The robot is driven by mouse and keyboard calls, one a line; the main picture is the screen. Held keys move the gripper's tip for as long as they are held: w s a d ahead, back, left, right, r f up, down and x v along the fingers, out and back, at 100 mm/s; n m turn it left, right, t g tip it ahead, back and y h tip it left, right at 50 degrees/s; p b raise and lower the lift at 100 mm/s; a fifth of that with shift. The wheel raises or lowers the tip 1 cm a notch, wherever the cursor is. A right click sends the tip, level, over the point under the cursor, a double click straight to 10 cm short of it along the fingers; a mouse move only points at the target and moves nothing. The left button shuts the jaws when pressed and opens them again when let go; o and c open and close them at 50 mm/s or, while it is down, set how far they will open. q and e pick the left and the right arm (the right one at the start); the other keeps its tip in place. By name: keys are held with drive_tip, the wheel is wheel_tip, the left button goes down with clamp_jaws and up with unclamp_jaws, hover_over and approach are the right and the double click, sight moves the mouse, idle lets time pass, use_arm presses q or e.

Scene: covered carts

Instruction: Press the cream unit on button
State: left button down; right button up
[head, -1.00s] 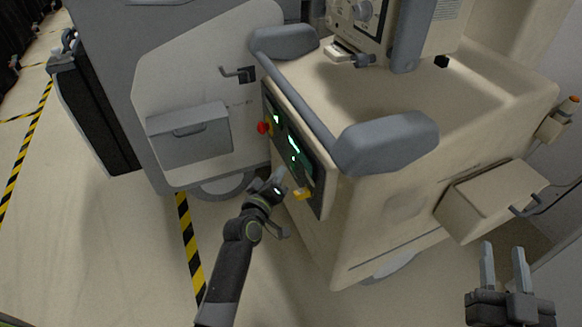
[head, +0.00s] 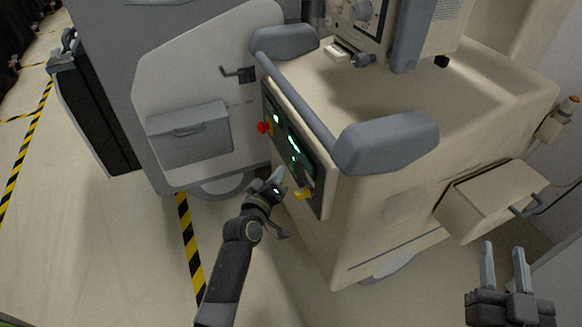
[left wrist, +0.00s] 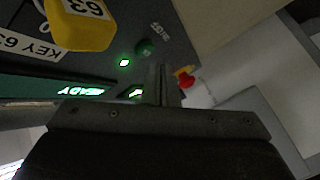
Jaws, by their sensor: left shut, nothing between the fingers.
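The cream unit (head: 400,205) has a dark control panel (head: 318,203) on its left side, with lit green displays. In the left wrist view, a round dark green button (left wrist: 144,47) sits beside a small lit green lamp (left wrist: 124,62); the small lettering near it is unreadable. A "READY" display (left wrist: 82,91) glows green. My left gripper (head: 281,172) is in front of the panel; its shut fingers (left wrist: 162,72) point toward the panel just below the button in that view. I cannot tell whether they touch it. My right gripper (head: 504,252) is open and empty at the lower right.
A red knob (head: 263,128) sits on the panel's far edge. A yellow tag marked 63 (left wrist: 80,22) hangs close to my left gripper. A grey padded handrail (head: 300,105) runs above the panel. A grey cabinet (head: 150,95) stands behind. Floor is clear at left.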

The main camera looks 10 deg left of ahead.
use_arm(q)
drive_tip(key=shift+d, duration=0.1)
idle(0.7)
drive_tip(key=shift+w+d, duration=0.2)
drive_tip(key=shift+d, duration=0.1)
drive_tip(key=shift+w+d, duration=0.3)
drive_tip(key=shift+d, duration=0.05)
idle(0.7)
idle(0.4)
drive_tip(key=shift+s+a, duration=0.5)
drive_tip(key=shift+a, duration=0.2)
drive_tip(key=s+a, duration=0.1)
drive_tip(key=a, duration=0.1)
drive_tip(key=s+a, duration=0.2)
drive_tip(key=shift+a, duration=0.1)
drive_tip(key=shift+w, duration=0.1)
idle(0.7)
